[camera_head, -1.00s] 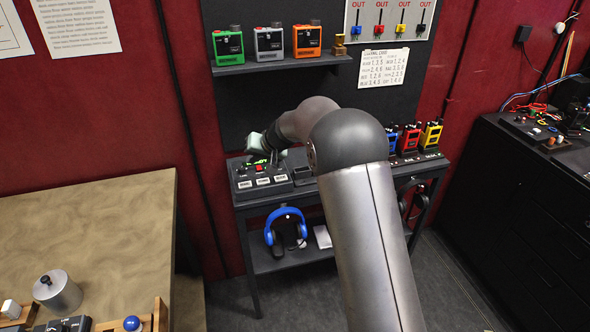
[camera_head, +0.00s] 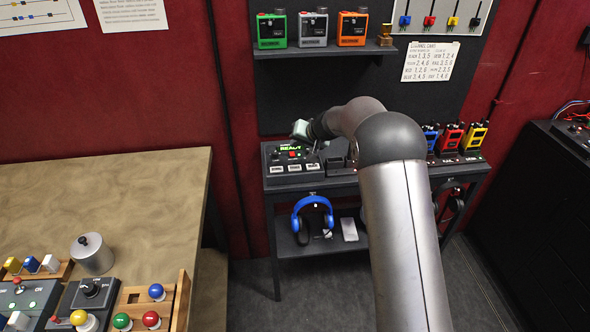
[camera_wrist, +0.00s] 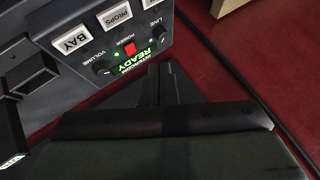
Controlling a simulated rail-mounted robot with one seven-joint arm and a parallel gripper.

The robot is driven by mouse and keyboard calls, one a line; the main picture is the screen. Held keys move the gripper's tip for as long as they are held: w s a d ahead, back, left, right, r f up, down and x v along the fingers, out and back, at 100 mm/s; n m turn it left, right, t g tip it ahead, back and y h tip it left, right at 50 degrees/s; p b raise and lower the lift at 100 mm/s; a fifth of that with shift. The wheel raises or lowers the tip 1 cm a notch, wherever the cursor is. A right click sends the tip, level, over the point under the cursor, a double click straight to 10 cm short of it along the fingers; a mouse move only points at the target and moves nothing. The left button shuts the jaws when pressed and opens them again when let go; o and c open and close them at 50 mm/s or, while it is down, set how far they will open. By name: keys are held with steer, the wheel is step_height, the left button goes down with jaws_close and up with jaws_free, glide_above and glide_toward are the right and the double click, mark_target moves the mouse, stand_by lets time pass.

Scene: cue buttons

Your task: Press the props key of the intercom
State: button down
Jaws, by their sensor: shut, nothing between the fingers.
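The intercom (camera_head: 283,179) is a dark sloped box on the narrow black table, with a green READY display, a red power button and a row of white keys. In the wrist view the intercom (camera_wrist: 97,70) is upside down. Its props key (camera_wrist: 115,15) is at the top, beside the BAY key (camera_wrist: 74,40). My gripper (camera_head: 316,147) is over the right part of the intercom. In the wrist view my shut, empty gripper (camera_wrist: 162,72) points toward the panel near the READY display, apart from the props key. Whether the fingertips touch the panel is unclear.
Blue, red and yellow radios (camera_head: 449,137) stand to the right on the same table. A shelf (camera_head: 320,51) with green, grey and orange units hangs above. Blue headphones (camera_head: 313,208) are below. A wooden table (camera_head: 120,190) with button boxes stands at left.

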steer(key=b, duration=0.3)
glide_above(297, 169)
step_height(297, 169, down, 6)
steer(key=shift+r, duration=0.15)
steer(key=shift+f+b, duration=0.7)
steer(key=shift+b, duration=0.15)
steer(key=shift+f, duration=0.1)
stand_by(0.9)
steer(key=shift+f+b, duration=0.35)
steer(key=shift+b, duration=0.45)
steer(key=shift+f+b, duration=0.35)
steer(key=shift+b, duration=0.25)
stand_by(0.4)
stand_by(0.3)
steer(key=shift+r, duration=0.8)
steer(key=shift+p, duration=0.3)
steer(key=shift+r+p, duration=1.1)
steer(key=shift+r, duration=1.4)
